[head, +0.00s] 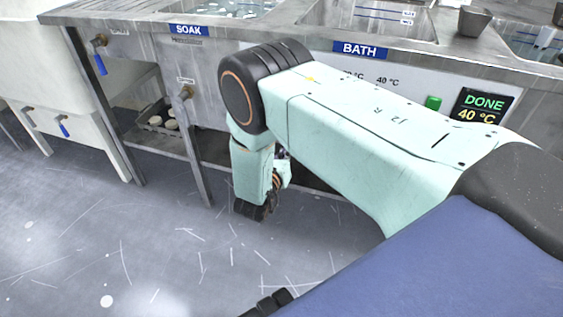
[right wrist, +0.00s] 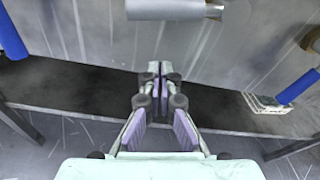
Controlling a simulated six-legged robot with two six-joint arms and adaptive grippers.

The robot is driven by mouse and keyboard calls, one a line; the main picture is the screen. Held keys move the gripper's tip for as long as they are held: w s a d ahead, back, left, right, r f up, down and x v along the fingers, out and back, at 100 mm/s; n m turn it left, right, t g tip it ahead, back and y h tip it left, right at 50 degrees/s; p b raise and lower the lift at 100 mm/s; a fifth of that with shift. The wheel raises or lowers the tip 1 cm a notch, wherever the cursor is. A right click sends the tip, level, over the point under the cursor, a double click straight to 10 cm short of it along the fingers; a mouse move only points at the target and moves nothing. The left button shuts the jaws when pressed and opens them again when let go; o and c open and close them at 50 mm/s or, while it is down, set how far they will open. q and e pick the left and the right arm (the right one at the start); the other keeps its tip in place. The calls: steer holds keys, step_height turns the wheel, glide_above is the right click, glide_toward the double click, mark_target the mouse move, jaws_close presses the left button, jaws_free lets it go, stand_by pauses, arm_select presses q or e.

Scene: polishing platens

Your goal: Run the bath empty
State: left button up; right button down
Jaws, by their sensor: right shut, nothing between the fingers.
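The bath (head: 345,17) is the sunken basin behind the blue BATH label (head: 360,50) in the head view; I cannot tell its liquid level. The display (head: 482,106) on its front reads DONE and 40 °C, with a green button (head: 433,103) beside it. My right arm reaches across the bench front and hangs down, hiding part of it. My right gripper (right wrist: 160,78) is shut and empty, in front of the grey panel under the bench. A metal pipe end (right wrist: 172,9) shows above the fingertips, apart from them. My left gripper is not in view.
A basket (head: 160,118) of pale discs sits on the lower shelf; bench legs stand nearby. Another blue lever (right wrist: 300,86) is at right in the wrist view. The floor (head: 130,240) is clear.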

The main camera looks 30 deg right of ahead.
steer(key=shift+w+d+r+b, duration=0.25)
steer(key=shift+w+r+b, duration=0.2)
steer(key=shift+r, duration=0.45)
steer(key=shift+w+d+r+b, duration=0.3)
steer(key=shift+w+r, duration=0.2)
steer(key=shift+r, duration=0.35)
steer(key=shift+a, duration=0.1)
steer(key=shift+r, duration=0.1)
steer(key=shift+w+a+r+p, duration=0.15)
steer(key=shift+a+r+p, duration=0.05)
steer(key=shift+r+p, duration=0.65)
steer(key=shift+f, duration=0.1)
